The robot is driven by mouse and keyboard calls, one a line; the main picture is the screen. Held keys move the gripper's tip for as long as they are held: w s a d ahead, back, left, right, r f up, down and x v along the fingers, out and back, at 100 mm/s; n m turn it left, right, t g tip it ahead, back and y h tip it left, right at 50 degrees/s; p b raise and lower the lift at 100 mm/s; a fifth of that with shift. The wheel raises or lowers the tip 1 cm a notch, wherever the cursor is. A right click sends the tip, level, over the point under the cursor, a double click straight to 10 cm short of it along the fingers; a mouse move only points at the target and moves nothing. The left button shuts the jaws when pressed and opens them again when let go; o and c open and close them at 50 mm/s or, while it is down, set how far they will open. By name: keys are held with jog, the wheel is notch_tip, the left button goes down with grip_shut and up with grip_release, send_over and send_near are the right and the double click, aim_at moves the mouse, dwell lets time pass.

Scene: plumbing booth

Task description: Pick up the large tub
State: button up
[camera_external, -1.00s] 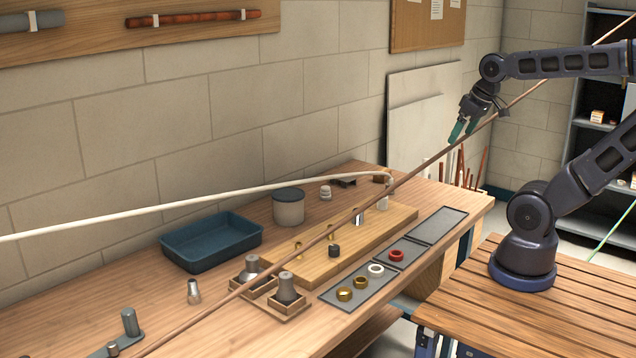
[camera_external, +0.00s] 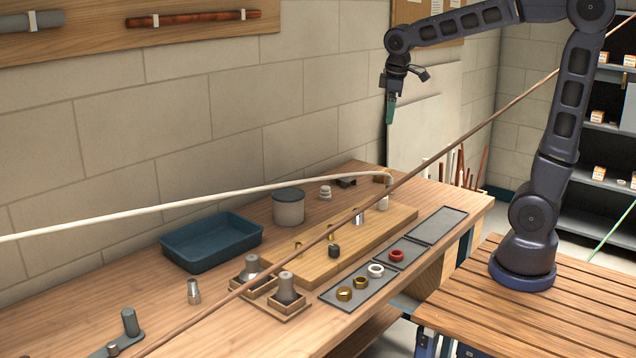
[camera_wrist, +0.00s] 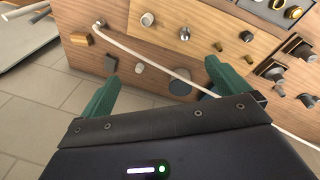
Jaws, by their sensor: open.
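The large tub (camera_external: 288,209) is a pale grey round container with a dark rim or lid. It stands upright at the back of the workbench, right of the blue tray. In the wrist view the tub (camera_wrist: 180,87) appears between the finger lines, near the right finger. My gripper (camera_external: 390,112) is open and empty, pointing down, high above the bench's far right end and well apart from the tub. Its green fingers also show in the wrist view (camera_wrist: 161,74).
A white pipe (camera_external: 150,211) and a long copper pipe (camera_external: 440,157) cross above the bench. A blue tray (camera_external: 212,243) is left of the tub, a small white stacked piece (camera_external: 325,193) to its right. A wooden board (camera_external: 345,245) with fittings lies in front.

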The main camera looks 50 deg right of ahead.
jog(key=w+a+f+n, duration=0.2)
jog(key=w+a+f, duration=0.15)
jog(key=w, duration=0.65)
jog(key=n+g+h, duration=0.3)
jog(key=n, duration=0.5)
send_near(279, 206)
jog(key=w+d+f, duration=0.2)
jog(key=shift+d+x, duration=0.15)
jog(key=shift+x, duration=2.35)
jog(key=shift+d+x, duration=0.2)
jog(key=shift+x, duration=2.3)
jog(key=shift+w+r, duration=0.15)
jog(key=shift+w, duration=0.05)
jog(key=c, duration=1.1)
jog(key=shift+o, duration=0.2)
